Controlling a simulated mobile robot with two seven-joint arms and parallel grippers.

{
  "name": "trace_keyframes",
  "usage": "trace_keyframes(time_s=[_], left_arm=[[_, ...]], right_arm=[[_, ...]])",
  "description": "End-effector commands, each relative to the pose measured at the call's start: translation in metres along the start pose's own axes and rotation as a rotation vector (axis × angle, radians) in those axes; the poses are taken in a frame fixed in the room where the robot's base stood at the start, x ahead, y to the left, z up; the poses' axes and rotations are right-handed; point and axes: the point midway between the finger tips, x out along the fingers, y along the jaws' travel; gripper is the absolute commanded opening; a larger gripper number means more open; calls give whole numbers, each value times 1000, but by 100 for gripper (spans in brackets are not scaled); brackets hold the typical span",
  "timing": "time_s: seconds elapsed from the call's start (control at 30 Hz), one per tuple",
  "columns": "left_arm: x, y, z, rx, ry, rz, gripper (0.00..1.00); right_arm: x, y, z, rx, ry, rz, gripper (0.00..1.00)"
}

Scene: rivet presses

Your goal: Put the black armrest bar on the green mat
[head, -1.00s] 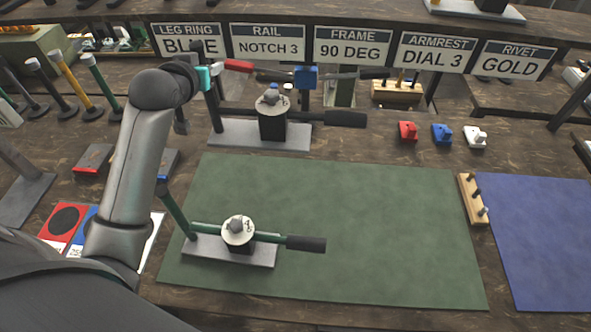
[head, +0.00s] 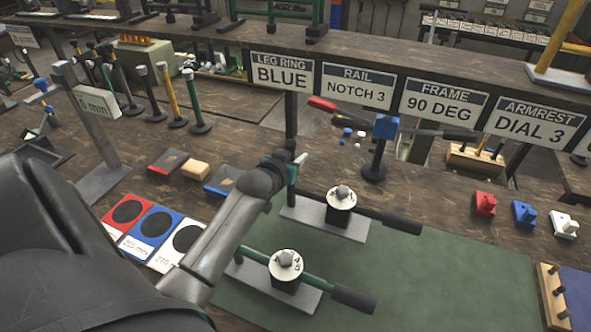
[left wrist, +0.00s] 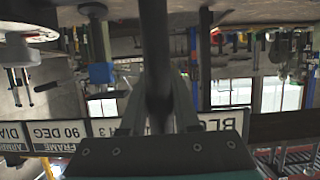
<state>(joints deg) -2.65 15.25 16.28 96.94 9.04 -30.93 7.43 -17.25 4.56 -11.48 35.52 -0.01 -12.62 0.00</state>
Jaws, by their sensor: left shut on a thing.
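The black armrest bar (head: 372,213) has a grey base plate, a white dial, a dark grip and a dark upright post. My left gripper (head: 289,165) is shut on the upright post. The left wrist view shows this dark post (left wrist: 155,50) between the fingers of my left gripper (left wrist: 160,115). The base plate appears over the back left part of the green mat (head: 420,280); I cannot tell whether it touches the mat. My right gripper is not in view.
A green armrest bar (head: 317,283) with a dial stands on the mat's near left, close to the black one. Red, blue and white cards (head: 153,228) lie left of my arm. A wooden peg block (head: 552,296) stands at the mat's right edge. The mat's middle is clear.

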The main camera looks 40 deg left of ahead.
Motion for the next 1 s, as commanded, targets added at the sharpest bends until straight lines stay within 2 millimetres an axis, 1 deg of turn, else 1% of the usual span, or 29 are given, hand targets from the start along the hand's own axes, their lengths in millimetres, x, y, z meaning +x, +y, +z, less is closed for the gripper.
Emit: trace_keyframes(time_s=[0.1, 0.2, 0.6, 0.63, 0.8, 0.9, 1.0], left_arm=[[8, 0, 19, -3, 0, 1, 0], [12, 0, 29, -3, 1, 1, 0], [14, 0, 33, -3, 3, 1, 0], [14, 0, 36, 0, -3, 1, 31], [14, 0, 36, 0, -2, 1, 50], [14, 0, 36, 0, -2, 1, 60], [14, 0, 36, 0, -2, 1, 60]], right_arm=[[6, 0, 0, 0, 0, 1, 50], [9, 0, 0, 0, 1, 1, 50], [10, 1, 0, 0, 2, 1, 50], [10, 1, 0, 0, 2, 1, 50], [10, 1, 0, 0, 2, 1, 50], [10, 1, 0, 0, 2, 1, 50], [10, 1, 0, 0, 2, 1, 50]])
